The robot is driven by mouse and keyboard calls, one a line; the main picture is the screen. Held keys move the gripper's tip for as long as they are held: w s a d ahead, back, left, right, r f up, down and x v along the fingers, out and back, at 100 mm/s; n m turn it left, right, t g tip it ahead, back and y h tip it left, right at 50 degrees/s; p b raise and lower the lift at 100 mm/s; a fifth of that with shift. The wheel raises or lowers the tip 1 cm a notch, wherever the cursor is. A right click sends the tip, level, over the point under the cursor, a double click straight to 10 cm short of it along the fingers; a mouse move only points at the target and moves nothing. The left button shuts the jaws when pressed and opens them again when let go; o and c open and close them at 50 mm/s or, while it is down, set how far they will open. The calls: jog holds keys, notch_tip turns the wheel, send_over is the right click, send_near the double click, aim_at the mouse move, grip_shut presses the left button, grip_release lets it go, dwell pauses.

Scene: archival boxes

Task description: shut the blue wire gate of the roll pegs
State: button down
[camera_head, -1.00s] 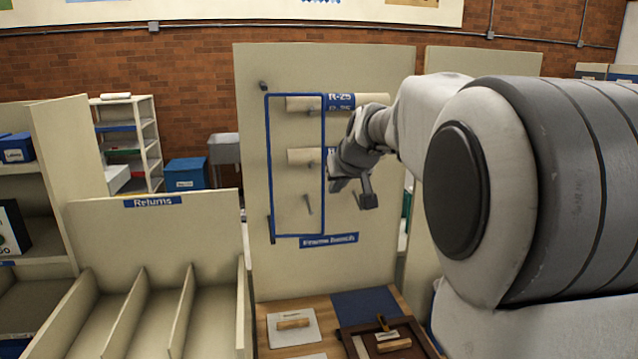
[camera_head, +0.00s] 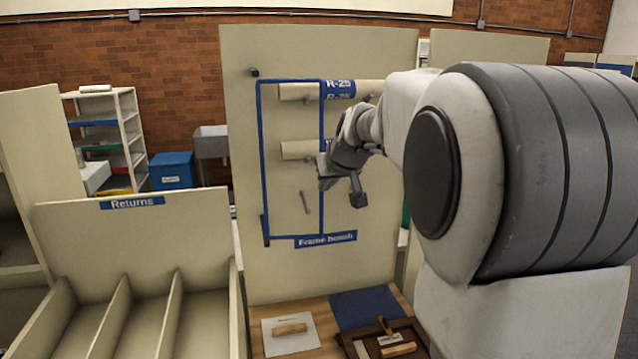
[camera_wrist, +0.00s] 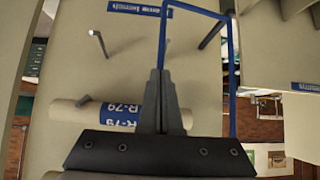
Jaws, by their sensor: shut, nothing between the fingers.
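The blue wire gate (camera_head: 262,160) is a tall rectangular frame on the upright cream board (camera_head: 360,265), in front of the left ends of the rolls. Its right bar passes beside my gripper (camera_head: 325,178), which overlaps it in the head view. In the wrist view my gripper (camera_wrist: 158,74) is shut and empty, its tips in line with one bar of the gate (camera_wrist: 231,75); I cannot tell whether they touch. A cream roll labelled R-79 (camera_wrist: 82,112) lies behind the fingers. A bare peg (camera_head: 305,202) shows within the gate's outline. How far the gate stands from the board is unclear.
The upper roll, R-25 (camera_head: 298,92), sits on the board. Below is a wooden bench with a blue mat (camera_head: 362,308) and a white board with a wooden handle (camera_head: 290,335). A Returns divider rack (camera_head: 130,230) stands left. My arm fills the right side.

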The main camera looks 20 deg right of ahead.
dwell(0.3)
jog(key=shift+w+d+r+b, duration=0.1)
jog(key=shift+w+d+b, duration=0.2)
jog(key=shift+w, duration=0.25)
jog(key=shift+w+d+b, duration=0.25)
jog(key=shift+w, duration=0.3)
jog(key=shift+s, duration=0.1)
